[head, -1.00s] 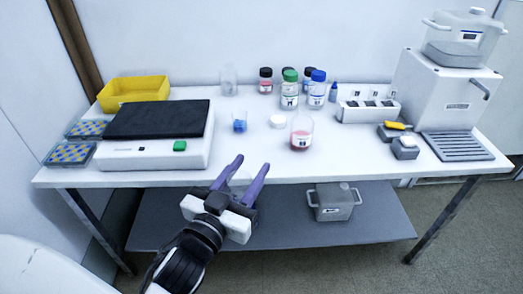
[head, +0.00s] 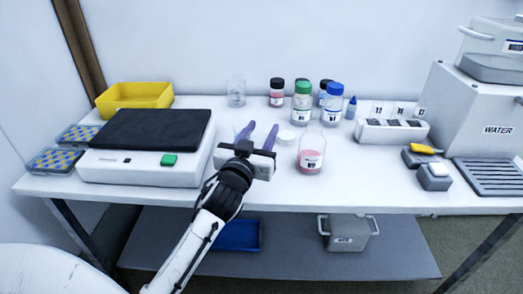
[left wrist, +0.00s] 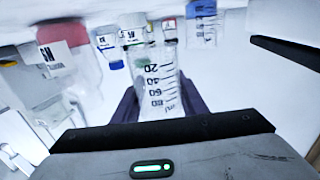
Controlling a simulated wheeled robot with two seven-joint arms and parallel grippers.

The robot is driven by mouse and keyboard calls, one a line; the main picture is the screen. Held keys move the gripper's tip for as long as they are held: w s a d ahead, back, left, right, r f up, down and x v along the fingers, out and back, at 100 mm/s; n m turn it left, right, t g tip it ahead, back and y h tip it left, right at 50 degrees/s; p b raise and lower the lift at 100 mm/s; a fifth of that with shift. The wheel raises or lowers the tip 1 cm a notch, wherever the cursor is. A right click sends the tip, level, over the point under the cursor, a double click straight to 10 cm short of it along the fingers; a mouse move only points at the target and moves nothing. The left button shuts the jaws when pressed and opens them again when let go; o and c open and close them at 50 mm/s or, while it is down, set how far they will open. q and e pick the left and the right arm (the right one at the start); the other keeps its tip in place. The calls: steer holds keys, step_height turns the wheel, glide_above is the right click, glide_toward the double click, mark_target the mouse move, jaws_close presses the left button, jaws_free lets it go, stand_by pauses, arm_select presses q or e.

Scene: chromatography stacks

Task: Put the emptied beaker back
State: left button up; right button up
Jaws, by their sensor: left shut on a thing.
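My left gripper (head: 257,134) reaches over the front part of the white table (head: 370,192), between the balance and a labelled glass of pink liquid. Its two purple fingers are shut on a clear beaker (left wrist: 160,84). In the left wrist view the beaker shows dark graduation marks and no coloured liquid that I can make out. In the head view the beaker is hardly visible between the fingers. I cannot tell whether its base touches the table. My right gripper is not in view.
The balance (head: 150,164) stands left, the pink-liquid glass (head: 311,158) close right. Behind are a clear vessel (head: 236,92), a green-capped bottle (head: 302,104) and a blue-capped bottle (head: 332,106). Further right are a white rack (head: 390,133) and the water unit (head: 475,118).

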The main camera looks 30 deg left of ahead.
mark_target(261, 146)
arm_select(q)
step_height(261, 146, down, 4)
steer(key=shift+f+b, duration=0.2)
steer(key=shift+b, duration=0.3)
steer(key=shift+f, duration=0.2)
steer(key=o, duration=1.1)
steer(key=shift+r, duration=0.1)
steer(key=shift+s+r, duration=0.1)
steer(key=shift+s, duration=0.05)
steer(key=v, duration=0.7)
steer(key=shift+s+d, duration=0.1)
